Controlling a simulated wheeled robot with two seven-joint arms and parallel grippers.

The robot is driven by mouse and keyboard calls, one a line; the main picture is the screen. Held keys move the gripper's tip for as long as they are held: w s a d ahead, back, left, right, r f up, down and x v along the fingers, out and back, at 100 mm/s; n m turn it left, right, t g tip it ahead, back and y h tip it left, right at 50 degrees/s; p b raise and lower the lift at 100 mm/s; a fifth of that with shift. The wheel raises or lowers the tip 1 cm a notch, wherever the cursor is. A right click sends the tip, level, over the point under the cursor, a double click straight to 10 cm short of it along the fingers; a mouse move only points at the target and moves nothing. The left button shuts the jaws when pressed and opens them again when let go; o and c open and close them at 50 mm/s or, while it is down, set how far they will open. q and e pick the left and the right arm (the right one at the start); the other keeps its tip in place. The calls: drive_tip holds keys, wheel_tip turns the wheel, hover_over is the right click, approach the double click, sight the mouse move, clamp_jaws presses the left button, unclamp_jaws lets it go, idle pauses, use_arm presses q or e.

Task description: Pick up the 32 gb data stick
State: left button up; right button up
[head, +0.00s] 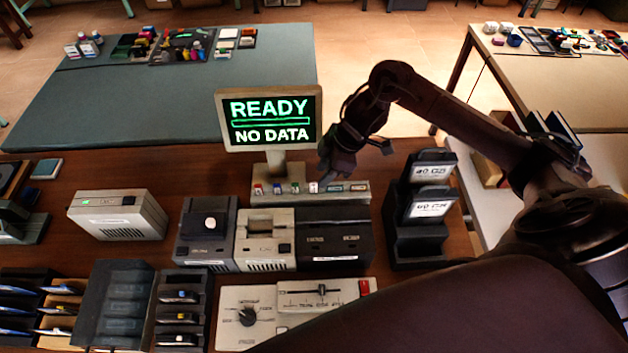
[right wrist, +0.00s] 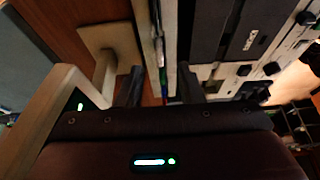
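Several small data sticks stand in a row in a pale holder strip (head: 345,197) below the monitor. They include a red-marked stick (head: 258,189), a blue-marked stick (head: 277,188), a green-marked stick (head: 295,187) and a white stick (head: 313,187). Capacity labels are too small to read, so I cannot tell which is 32 GB. My right gripper (head: 336,167) is just above the right part of the strip. In the right wrist view my right gripper (right wrist: 160,88) has its fingers apart, with the strip's edge showing between and beyond them; I see nothing held. My left gripper is out of view.
A monitor (head: 268,118) reading "READY NO DATA" stands beside the right gripper. A dark rack (head: 420,222) with labelled drives is to its right. Drive boxes (head: 264,240) and a control panel (head: 248,312) lie in front. The grey mat (head: 130,110) behind has free room.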

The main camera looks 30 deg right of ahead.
sight(314, 189)
drive_tip(key=p+x, duration=0.1)
drive_tip(key=x, duration=0.3)
drive_tip(key=shift+a+f+p, duration=0.1)
drive_tip(key=shift+f+p, duration=0.2)
drive_tip(key=shift+p, duration=0.1)
drive_tip(key=shift+w+a+f, duration=0.1)
drive_tip(key=shift+f, duration=0.3)
clamp_jaws()
